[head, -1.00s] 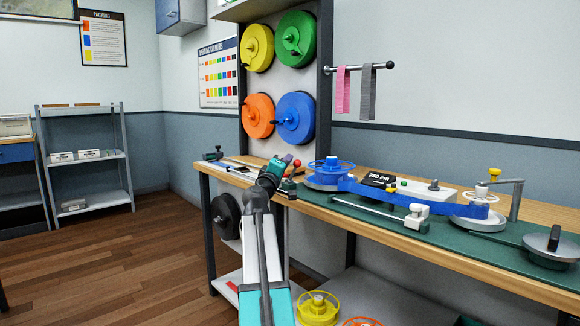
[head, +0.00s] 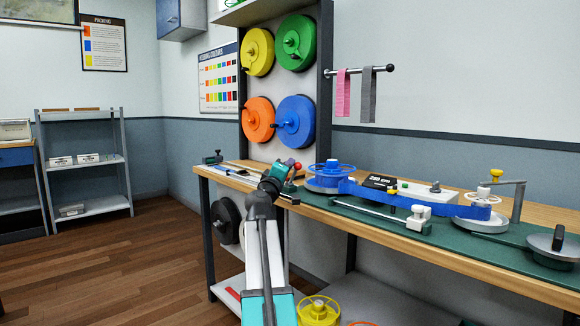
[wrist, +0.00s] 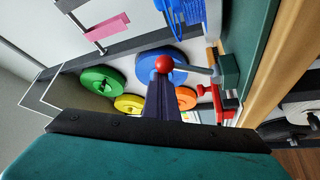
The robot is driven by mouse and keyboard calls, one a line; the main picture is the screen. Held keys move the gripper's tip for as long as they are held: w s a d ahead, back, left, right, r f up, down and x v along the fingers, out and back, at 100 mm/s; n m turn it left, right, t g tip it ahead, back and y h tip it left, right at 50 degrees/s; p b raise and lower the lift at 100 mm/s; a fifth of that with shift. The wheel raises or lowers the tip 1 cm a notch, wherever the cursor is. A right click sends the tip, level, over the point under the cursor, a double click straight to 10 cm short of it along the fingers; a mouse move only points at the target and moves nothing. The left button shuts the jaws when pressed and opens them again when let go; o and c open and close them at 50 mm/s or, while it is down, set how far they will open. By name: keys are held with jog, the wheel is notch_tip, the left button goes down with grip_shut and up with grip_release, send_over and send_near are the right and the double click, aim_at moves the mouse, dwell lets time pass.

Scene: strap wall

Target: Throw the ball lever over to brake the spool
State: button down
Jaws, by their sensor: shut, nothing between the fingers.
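The ball lever has a red ball (head: 298,166), which shows just right of my gripper (head: 286,168) at the left part of the bench. In the wrist view the red ball (wrist: 165,63) sits at the tips of my gripper (wrist: 163,82), whose dark fingers are together and empty. The lever's grey shaft (wrist: 195,69) runs from the ball right to its mount. Whether the fingertips touch the ball, I cannot tell. The blue spool (head: 329,182) stands on the bench right of the lever, with blue strap running right from it. My gripper hides the lever's lower part in the head view.
Yellow, green, orange and blue reels (head: 295,126) hang on a rack behind my gripper. A rail with pink and grey straps (head: 368,94) juts from the rack. A measuring device (head: 400,187) and a crank wheel stand farther right on the green mat.

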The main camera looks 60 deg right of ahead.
jog(key=shift+s+d+f, duration=0.1)
jog(key=shift+s, duration=0.2)
jog(key=shift+w+r, duration=1.4)
jog(key=shift+w, duration=0.25)
jog(key=w+f+p+v, duration=0.1)
jog(key=p+v, duration=0.1)
jog(key=v, duration=0.8)
jog(key=shift+p, duration=0.35)
